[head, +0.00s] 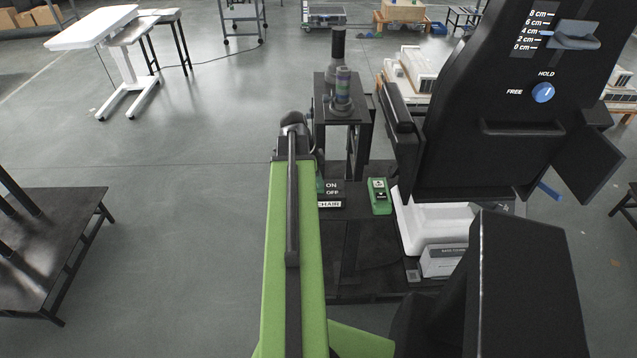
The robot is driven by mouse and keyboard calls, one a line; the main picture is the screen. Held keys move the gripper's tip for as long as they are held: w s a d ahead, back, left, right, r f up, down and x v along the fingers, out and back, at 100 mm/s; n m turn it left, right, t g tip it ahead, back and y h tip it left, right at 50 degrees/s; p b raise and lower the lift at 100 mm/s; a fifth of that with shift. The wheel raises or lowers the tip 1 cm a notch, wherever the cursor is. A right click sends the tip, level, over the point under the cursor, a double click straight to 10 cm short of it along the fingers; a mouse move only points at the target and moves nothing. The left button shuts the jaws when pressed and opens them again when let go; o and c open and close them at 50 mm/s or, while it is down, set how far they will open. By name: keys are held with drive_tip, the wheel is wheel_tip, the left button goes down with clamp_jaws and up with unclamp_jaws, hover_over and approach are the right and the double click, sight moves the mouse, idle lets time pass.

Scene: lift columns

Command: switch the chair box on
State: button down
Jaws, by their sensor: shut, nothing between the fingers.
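The chair box (336,187) is a small black box with white ON and OFF lettering and a CHAIR label (329,204) on its front edge. It sits on a dark low platform just right of my green arm. Its left part is hidden behind the arm, with only a sliver of green showing beside the lettering, so I cannot tell the switch position. My arm reaches forward past the box and ends in a black joint. My gripper's fingers do not show; the arm hides that area.
A small green box (379,196) sits right of the chair box. A black chair back (500,110) with a FREE/HOLD blue knob (543,92) rises at right. A black stand (343,115) holding a dark column is behind. A dark table (60,235) is at left, with open floor between.

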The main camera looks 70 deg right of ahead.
drive_tip(key=s+p+v, duration=0.1)
drive_tip(key=p+v, duration=1.2)
drive_tip(key=v, duration=0.1)
drive_tip(key=shift+p, duration=0.3)
drive_tip(key=w+a+f+n+t+b, duration=0.25)
drive_tip(key=w+a+n, duration=1.15)
drive_tip(key=w+a, duration=0.85)
drive_tip(key=w+a+n, duration=0.3)
drive_tip(key=a+n, duration=0.3)
drive_tip(key=a, duration=0.4)
drive_tip(key=w+a+f+n+y+b, duration=0.1)
drive_tip(key=w+a+n, duration=0.3)
drive_tip(key=a, duration=0.7)
drive_tip(key=w+a+f+n, duration=0.1)
drive_tip(key=w+a+n, duration=0.2)
drive_tip(key=a+n, duration=0.4)
drive_tip(key=a, duration=0.4)
drive_tip(key=shift+w+a+f+n+y+b, duration=0.2)
drive_tip(key=shift+f+n+y+b, duration=0.1)
drive_tip(key=shift+y+b, duration=0.1)
